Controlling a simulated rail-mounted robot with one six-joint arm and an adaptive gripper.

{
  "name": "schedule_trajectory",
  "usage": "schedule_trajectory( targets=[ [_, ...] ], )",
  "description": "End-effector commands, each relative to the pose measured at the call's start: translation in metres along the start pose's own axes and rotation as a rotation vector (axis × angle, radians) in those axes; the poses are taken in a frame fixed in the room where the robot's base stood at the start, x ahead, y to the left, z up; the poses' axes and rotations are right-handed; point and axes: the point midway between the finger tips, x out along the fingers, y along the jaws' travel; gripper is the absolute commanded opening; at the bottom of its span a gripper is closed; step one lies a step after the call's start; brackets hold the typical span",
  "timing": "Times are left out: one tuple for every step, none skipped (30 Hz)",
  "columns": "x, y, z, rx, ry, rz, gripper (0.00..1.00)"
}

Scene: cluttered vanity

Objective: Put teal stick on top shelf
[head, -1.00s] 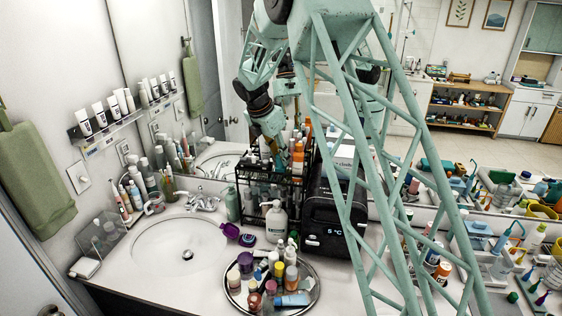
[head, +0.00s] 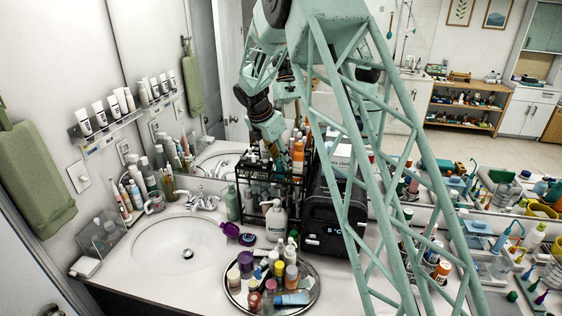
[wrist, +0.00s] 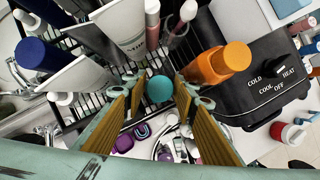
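The teal stick shows in the wrist view as a round teal top (wrist: 160,89), seen end-on between my fingertips. Its lower part is hidden. My gripper (wrist: 159,92) points down with its gold-padded fingers apart on either side of it; a narrow gap seems to show on each side. In the head view my gripper (head: 279,150) is over the black wire rack (head: 262,184), partly hidden among the bottles. The rack's upper tier holds white tubes (wrist: 120,30) and an orange bottle (wrist: 217,64). Which level the stick stands on is unclear.
A black cooler box (head: 325,215) stands right of the rack. A white pump bottle (head: 276,218) and a round tray (head: 312,292) of small bottles are in front. A wall shelf (head: 112,130) holds tubes. The sink (head: 165,250) is clear.

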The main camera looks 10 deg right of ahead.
Motion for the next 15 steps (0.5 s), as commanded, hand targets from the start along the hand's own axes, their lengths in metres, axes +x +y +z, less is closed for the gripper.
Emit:
schedule_trajectory(
  targets=[
    [0.000,0.000,0.000,0.000,0.000,0.000,0.26],
    [0.000,0.000,0.000,0.000,0.000,0.000,0.26],
    [-0.001,0.000,0.000,0.000,0.000,0.000,0.26],
    [-0.001,0.000,0.001,0.000,0.000,0.000,0.26],
    [-0.002,0.000,0.001,0.000,0.000,0.000,0.26],
    [-0.003,0.000,0.001,0.000,0.000,0.000,0.26],
    [-0.004,0.000,0.001,0.000,0.000,0.001,0.26],
    [-0.005,0.000,0.001,0.000,0.000,0.001,0.26],
    [-0.007,0.000,0.001,0.000,0.000,0.001,0.26],
    [-0.009,0.000,0.001,0.000,0.000,0.000,0.26],
    [-0.012,0.000,0.001,0.000,0.000,0.000,0.26],
    [-0.015,0.000,0.001,-0.001,-0.001,0.000,0.26],
    [-0.018,0.001,0.001,-0.001,-0.001,0.001,0.26],
    [-0.021,0.001,0.001,-0.001,-0.001,0.001,0.26],
    [-0.026,0.001,0.001,0.000,-0.001,0.002,0.26]
  ],
)
